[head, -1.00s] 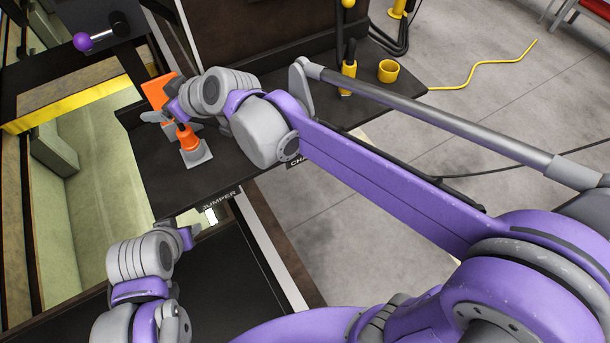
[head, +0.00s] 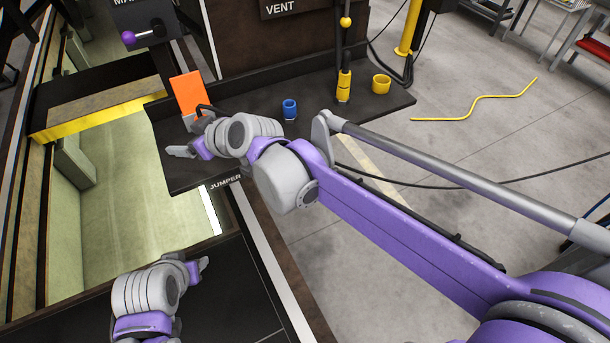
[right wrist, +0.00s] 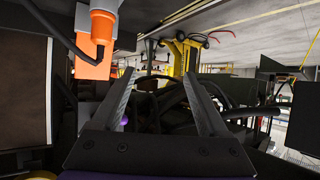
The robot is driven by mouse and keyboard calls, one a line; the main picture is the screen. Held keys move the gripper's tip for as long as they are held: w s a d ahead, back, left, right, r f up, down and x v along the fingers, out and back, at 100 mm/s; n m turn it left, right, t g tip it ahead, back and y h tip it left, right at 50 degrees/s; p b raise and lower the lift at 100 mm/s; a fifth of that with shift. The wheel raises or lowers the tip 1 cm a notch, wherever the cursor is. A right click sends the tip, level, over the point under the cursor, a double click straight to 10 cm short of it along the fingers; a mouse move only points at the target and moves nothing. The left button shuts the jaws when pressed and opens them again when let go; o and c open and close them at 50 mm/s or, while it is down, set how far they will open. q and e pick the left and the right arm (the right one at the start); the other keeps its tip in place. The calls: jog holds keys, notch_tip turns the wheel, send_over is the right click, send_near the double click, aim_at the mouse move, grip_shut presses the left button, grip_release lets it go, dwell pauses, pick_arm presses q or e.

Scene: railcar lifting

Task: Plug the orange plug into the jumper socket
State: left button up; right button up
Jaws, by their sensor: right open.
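The orange plug (right wrist: 92,55) shows in the right wrist view at the upper left, with a dark cable at its side and a grey part (right wrist: 108,5) at the frame's top edge. It lies outside the fingers. My right gripper (head: 182,138) is open and empty above the dark shelf by the JUMPER label (head: 225,183); its fingers (right wrist: 158,72) are spread in the wrist view.
A blue fitting (head: 290,108), a yellow-black plug (head: 344,85) and a yellow ring (head: 381,83) stand along the dark shelf (head: 260,107). A yellow bar (head: 95,115) crosses the opening at left.

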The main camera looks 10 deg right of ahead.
jog(key=w+d+f+m+t+h, duration=0.1)
jog(key=d+f+m+t+h, duration=0.1)
jog(key=d+f, duration=0.6)
jog(key=w+d+f+m+t+h, duration=0.1)
jog(key=d+f+m+h, duration=0.3)
jog(key=d+f, duration=0.5)
jog(key=d+m+t, duration=0.1)
jog(key=d, duration=0.6)
jog(key=shift+d+h, duration=0.35)
jog(key=shift+h, duration=0.05)
jog(key=s+d+m+g+h, duration=0.1)
jog(key=s+d+g, duration=0.2)
jog(key=s, duration=0.8)
jog(key=s+d+m+g+h, duration=0.1)
jog(key=s+d+g, duration=0.2)
jog(key=s, duration=0.8)
jog(key=shift+d+r+m, duration=0.3)
jog(key=shift+d+r, duration=0.15)
jog(key=shift+d, duration=0.05)
